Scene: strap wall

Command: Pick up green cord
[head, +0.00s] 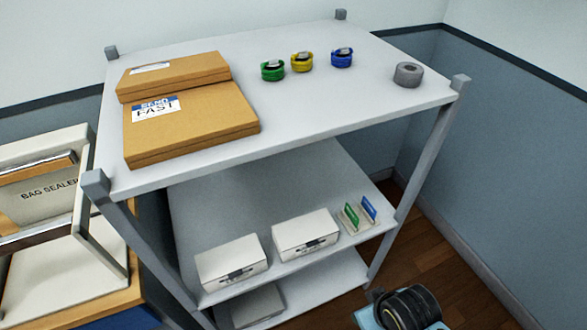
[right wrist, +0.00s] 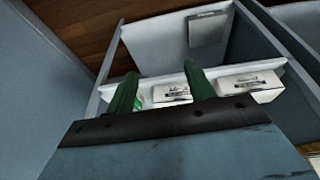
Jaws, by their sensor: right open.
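The green cord (head: 272,71) is a small coiled bundle lying on the white top shelf, towards the back and near the middle. A yellow cord (head: 302,62) lies just to its right, and a blue cord (head: 342,58) lies farther right. My right gripper (right wrist: 160,82) shows in the right wrist view with its two dark green fingers apart and nothing between them. Beyond the fingers are the lower shelf and its white boxes. The cords do not show in that view. In the head view, only part of my right arm shows at the bottom right. My left gripper is in neither view.
Two cardboard boxes (head: 190,118) lie on the left of the top shelf (head: 330,110). A grey tape roll (head: 408,74) is near its right edge. Grey posts rise at the corners. A bag sealer (head: 48,192) stands at the left. The front middle of the shelf is clear.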

